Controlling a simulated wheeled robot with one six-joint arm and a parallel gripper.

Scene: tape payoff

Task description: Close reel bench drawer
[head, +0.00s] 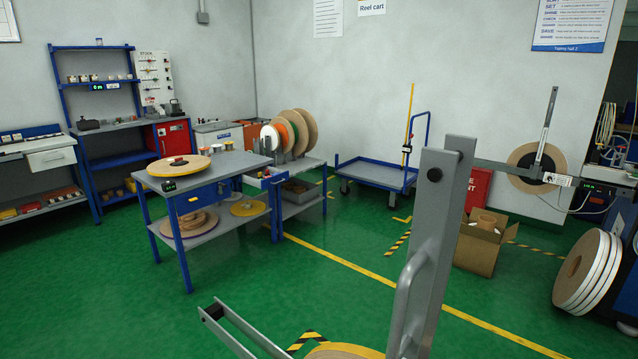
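The likely reel bench (235,165) stands left of centre, with a grey top and blue legs. A large tan reel lies flat on it. A blue drawer-like front (196,200) shows under the near edge of its top; I cannot tell how far out it stands. My gripper is not in view.
A grey upright with a handle (432,250) and low grey bars (245,335) fill the near foreground. A blue cart (375,172) stands by the back wall. An open cardboard box (480,245) and white reels (590,275) are at right. Green floor before the bench is clear.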

